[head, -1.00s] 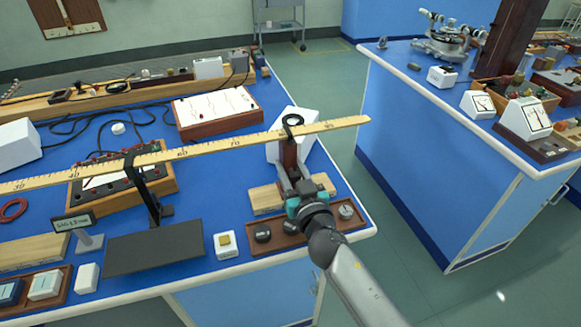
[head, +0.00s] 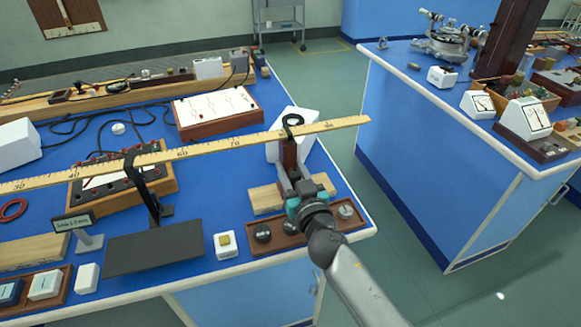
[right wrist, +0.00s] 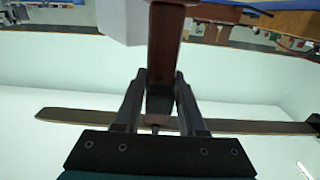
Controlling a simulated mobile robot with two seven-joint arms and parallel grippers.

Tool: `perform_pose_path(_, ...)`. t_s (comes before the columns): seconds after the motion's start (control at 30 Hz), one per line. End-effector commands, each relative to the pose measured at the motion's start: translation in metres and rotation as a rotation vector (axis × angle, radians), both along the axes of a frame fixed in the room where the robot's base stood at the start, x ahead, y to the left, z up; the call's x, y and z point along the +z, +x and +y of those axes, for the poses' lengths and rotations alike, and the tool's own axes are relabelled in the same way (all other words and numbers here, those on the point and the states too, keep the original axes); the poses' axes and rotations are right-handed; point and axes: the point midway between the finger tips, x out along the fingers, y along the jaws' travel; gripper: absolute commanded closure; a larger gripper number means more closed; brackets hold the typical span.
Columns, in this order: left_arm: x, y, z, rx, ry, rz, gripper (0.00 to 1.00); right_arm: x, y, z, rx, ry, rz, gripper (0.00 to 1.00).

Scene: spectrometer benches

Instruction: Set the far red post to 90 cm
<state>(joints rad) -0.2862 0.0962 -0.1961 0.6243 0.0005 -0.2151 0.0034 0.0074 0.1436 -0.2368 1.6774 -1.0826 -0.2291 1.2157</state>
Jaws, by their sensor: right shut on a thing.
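A yellow wooden rule (head: 215,147) lies across a black stand (head: 150,205) and reaches past the bench's right side. A dark red-brown post (head: 290,152) hangs below the rule from a black loop (head: 292,120), which sits a little past the 80 cm region; the exact reading is too small to tell. My right gripper (head: 292,178) is shut on the post's lower part. In the right wrist view the post (right wrist: 166,45) stands between both fingers (right wrist: 158,100), and the rule (right wrist: 80,116) crosses behind them. My left gripper is not in view.
A white box (head: 299,122) stands just behind the post. A small display sign (head: 73,222) stands at left. A floor gap separates the second blue bench (head: 440,165).

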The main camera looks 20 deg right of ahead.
Motion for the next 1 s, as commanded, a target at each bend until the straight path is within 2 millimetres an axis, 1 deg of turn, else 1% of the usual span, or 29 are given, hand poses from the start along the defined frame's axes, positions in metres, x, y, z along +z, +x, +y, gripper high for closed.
perform_pose_path(0.07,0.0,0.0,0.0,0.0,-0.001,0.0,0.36,-0.001,0.0,-0.002,-0.001,0.0,0.001,1.0)
perform_pose_path(0.17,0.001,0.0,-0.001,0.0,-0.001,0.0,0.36,-0.001,0.001,-0.015,-0.002,-0.002,0.004,1.0)
perform_pose_path(0.4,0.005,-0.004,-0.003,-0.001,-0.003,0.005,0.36,-0.001,0.002,-0.073,-0.006,-0.005,0.006,1.0)
perform_pose_path(0.5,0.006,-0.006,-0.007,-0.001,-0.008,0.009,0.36,-0.001,0.003,-0.088,-0.004,-0.003,0.005,1.0)
perform_pose_path(0.63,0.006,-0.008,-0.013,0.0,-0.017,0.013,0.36,-0.001,0.003,-0.096,-0.004,0.0,0.002,1.0)
perform_pose_path(0.87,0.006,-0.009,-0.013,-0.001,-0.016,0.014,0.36,-0.001,0.003,-0.097,-0.006,-0.001,0.002,1.0)
perform_pose_path(0.9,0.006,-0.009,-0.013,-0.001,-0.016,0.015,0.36,-0.001,0.003,-0.098,-0.007,-0.001,0.002,0.59)
perform_pose_path(1.0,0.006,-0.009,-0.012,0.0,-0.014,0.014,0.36,-0.001,0.003,-0.098,-0.007,-0.001,0.002,0.48)
